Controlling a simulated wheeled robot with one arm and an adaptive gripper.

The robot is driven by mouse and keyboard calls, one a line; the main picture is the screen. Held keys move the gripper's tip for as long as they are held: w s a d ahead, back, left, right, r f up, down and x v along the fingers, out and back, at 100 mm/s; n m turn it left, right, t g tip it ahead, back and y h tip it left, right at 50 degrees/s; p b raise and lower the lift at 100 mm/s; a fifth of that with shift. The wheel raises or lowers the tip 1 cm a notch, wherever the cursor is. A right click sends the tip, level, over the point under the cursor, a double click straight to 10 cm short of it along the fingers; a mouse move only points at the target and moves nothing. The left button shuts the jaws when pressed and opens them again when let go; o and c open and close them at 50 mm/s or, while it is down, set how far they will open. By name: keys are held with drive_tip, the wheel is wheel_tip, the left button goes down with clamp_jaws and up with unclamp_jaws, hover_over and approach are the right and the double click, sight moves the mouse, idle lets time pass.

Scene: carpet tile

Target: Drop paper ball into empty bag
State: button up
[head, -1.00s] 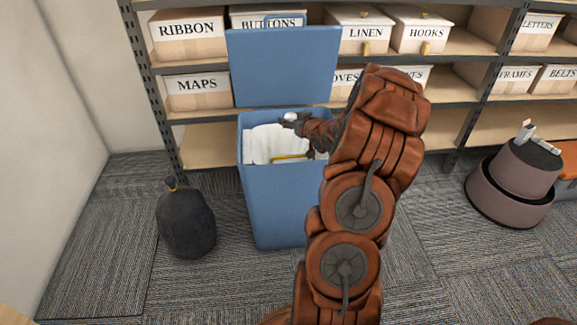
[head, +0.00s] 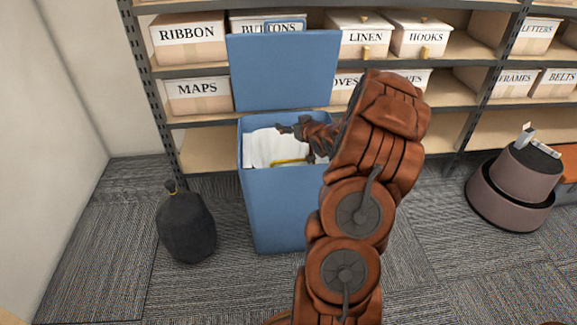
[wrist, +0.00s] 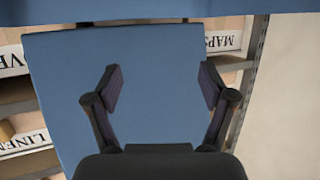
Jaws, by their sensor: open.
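A tall blue bin (head: 275,205) stands in front of the shelves with its blue lid (head: 285,75) raised. A white bag (head: 262,150) with a yellow drawstring (head: 290,161) lines it. My gripper (head: 284,129) is over the bin's mouth; in the wrist view my gripper (wrist: 160,82) is open, with nothing between its fingers and the blue lid (wrist: 155,120) behind them. I cannot make out the paper ball in either view now; a white ball inside the white bag would be hard to tell apart, and my arm hides the bin's right side.
A full black bag (head: 187,228), tied with yellow, sits on the carpet left of the bin. Shelves of labelled boxes (head: 188,36) stand behind. A round mauve object (head: 508,192) with a grey top is on the floor at right. Carpet in the front left is clear.

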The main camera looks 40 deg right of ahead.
wheel_tip(320, 180, up, 10)
idle(0.5)
idle(0.4)
